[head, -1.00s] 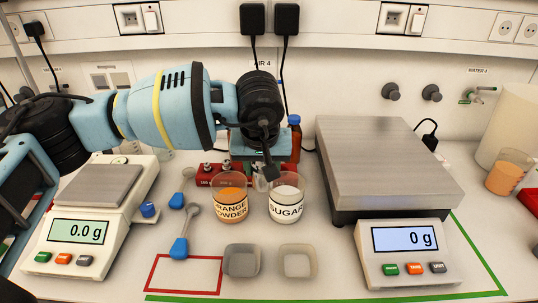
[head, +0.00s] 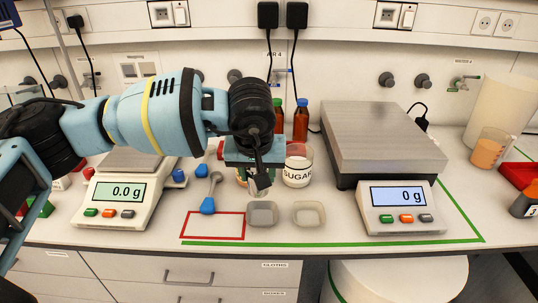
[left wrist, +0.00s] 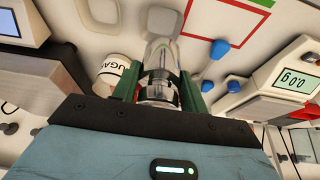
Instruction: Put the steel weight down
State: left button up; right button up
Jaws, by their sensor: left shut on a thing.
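The steel weight (left wrist: 161,72) is a shiny metal cylinder between the green fingers of my left gripper (left wrist: 158,92) in the left wrist view. In the head view my left gripper (head: 258,178) is shut on the weight (head: 261,184), whose lower part shows below the fingers. It hangs over the bench behind the two small weighing dishes and left of the sugar jar (head: 297,172). The gripper hides most of the orange powder jar. The red-outlined rectangle (head: 215,239) on the bench is empty, to the front left of the gripper. My right gripper is not in view.
A small balance (head: 118,195) reading 0.0 g stands at left, and a large scale (head: 385,140) reading 0 g at right. A blue-handled spoon (head: 208,204) lies behind the red rectangle. A grey dish (head: 262,213) and a pale dish (head: 309,214) stand right of it.

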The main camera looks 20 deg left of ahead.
pick_arm(q)
jog(key=s+a+f+m, duration=0.1)
jog(key=s+a+f, duration=0.1)
jog(key=s, duration=0.3)
jog(key=s+a+f+m+h+b, duration=0.1)
jog(key=s+a+f, duration=0.1)
jog(key=s+f, duration=0.3)
jog(key=shift+s+a+m+b, duration=0.3)
jog(key=shift+s+m, duration=0.1)
jog(key=shift+s, duration=0.1)
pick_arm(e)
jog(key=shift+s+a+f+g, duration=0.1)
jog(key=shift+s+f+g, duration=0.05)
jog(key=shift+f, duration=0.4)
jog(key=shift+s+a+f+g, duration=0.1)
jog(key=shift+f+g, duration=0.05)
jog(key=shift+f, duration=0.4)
pick_arm(q)
jog(key=shift+w+d, duration=0.1)
jog(key=shift+d, duration=0.1)
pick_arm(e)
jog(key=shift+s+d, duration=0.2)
